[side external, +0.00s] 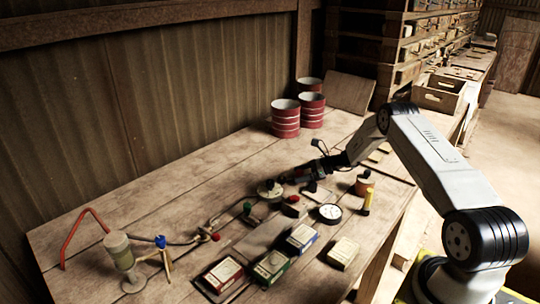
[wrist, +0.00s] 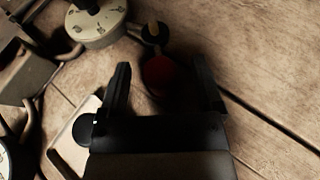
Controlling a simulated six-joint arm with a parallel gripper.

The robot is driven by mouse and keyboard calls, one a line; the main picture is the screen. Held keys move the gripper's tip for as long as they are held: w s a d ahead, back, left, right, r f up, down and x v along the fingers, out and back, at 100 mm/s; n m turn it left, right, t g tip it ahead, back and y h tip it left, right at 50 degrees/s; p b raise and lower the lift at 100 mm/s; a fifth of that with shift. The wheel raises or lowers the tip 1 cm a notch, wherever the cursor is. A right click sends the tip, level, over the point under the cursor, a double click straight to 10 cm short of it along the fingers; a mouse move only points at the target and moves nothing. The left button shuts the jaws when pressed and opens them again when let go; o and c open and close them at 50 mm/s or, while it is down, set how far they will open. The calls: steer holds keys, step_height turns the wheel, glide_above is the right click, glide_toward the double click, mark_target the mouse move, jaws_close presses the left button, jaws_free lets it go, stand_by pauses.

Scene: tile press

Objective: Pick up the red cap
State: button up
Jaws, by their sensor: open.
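The red cap (wrist: 158,75) is a dark red round piece in the wrist view, lying between the two fingertips of my gripper (wrist: 162,68). Clear space shows on both sides of it, and the fingers are spread. A black round piece with a tan tip (wrist: 154,32) is just beyond the cap. In the side view my gripper (side external: 287,178) is low over the bench, close to a grey round canister (side external: 270,190). The cap cannot be told apart there from the dark gripper end. Whether a finger touches the cap cannot be told.
The canister's dial top (wrist: 95,22) and a pale piece with a black knob (wrist: 72,145) crowd the left of the wrist view. Bare planks (wrist: 270,60) lie to the right.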

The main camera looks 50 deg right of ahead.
stand_by(0.3)
jaws_close()
steer(key=shift+r, duration=0.15)
steer(key=shift+r, duration=0.8)
steer(key=s+a+r, duration=0.2)
steer(key=s+r, duration=0.3)
steer(key=s, duration=0.1)
steer(key=s+a+r, duration=0.3)
steer(key=s+r, duration=0.3)
steer(key=s, duration=0.1)
steer(key=shift+a, duration=0.3)
steer(key=shift+w, duration=0.1)
